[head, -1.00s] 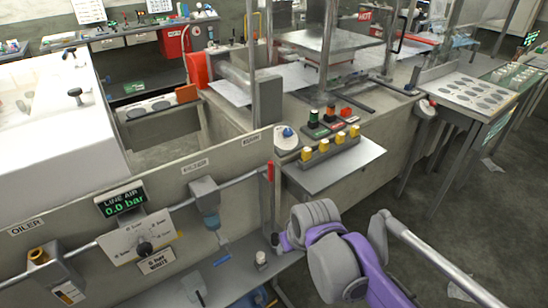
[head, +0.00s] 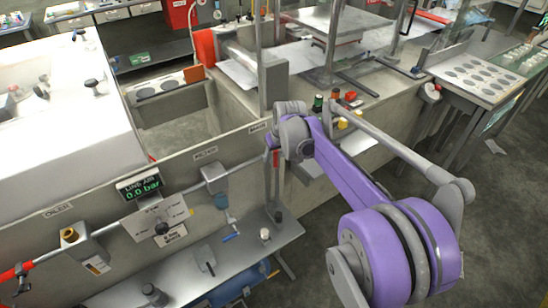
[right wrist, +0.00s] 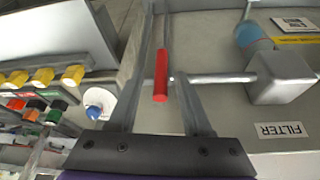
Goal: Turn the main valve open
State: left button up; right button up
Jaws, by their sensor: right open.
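The main valve's red handle (right wrist: 161,76) shows in the right wrist view, hanging in line with the gap between my right gripper's fingers (right wrist: 163,82). The fingers are open, one on each side of it; I cannot tell whether either touches it. A grey pipe (right wrist: 215,78) runs from there to the filter block (right wrist: 282,78). The line air display (head: 139,187) reads 0.0 bar. My left gripper is not in view.
A regulator panel (head: 158,220) and an oiler (head: 83,248) sit on the wall to the left, above a metal shelf (head: 215,262).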

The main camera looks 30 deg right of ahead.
jog(key=shift+x, duration=1.3)
grip_shut()
dwell(0.5)
